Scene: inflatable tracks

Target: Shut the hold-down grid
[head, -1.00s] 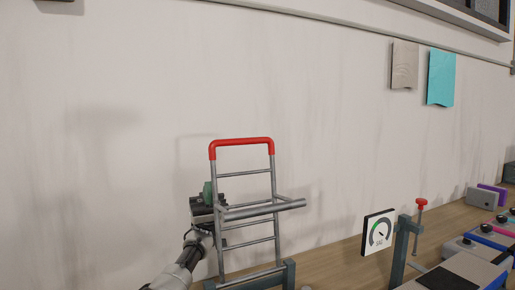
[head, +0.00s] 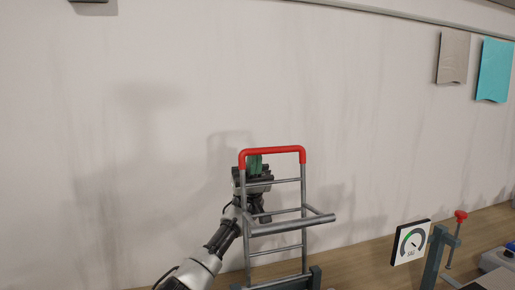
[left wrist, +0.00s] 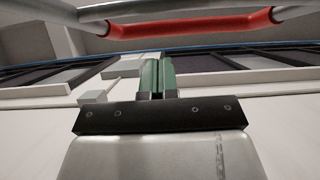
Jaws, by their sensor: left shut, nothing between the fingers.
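The hold-down grid (head: 277,252) is a grey barred frame with a red bar along its top, standing upright and raised on the bench. A grey crossbar juts out from its middle. My left gripper (head: 254,163) is behind the grid's upper part, on the wall side, just below the red bar. Its green fingers are shut with nothing between them. In the left wrist view the fingers (left wrist: 156,74) point towards the grid's red bar (left wrist: 200,24), which spans the top of the picture. I cannot tell whether they touch it. My right gripper is not in view.
A dial gauge (head: 410,242) stands right of the grid, beside a clamp post with a red knob (head: 461,215). The pale wall (head: 380,130) rises close behind. Bare wooden bench (head: 365,258) shows between the grid and gauge.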

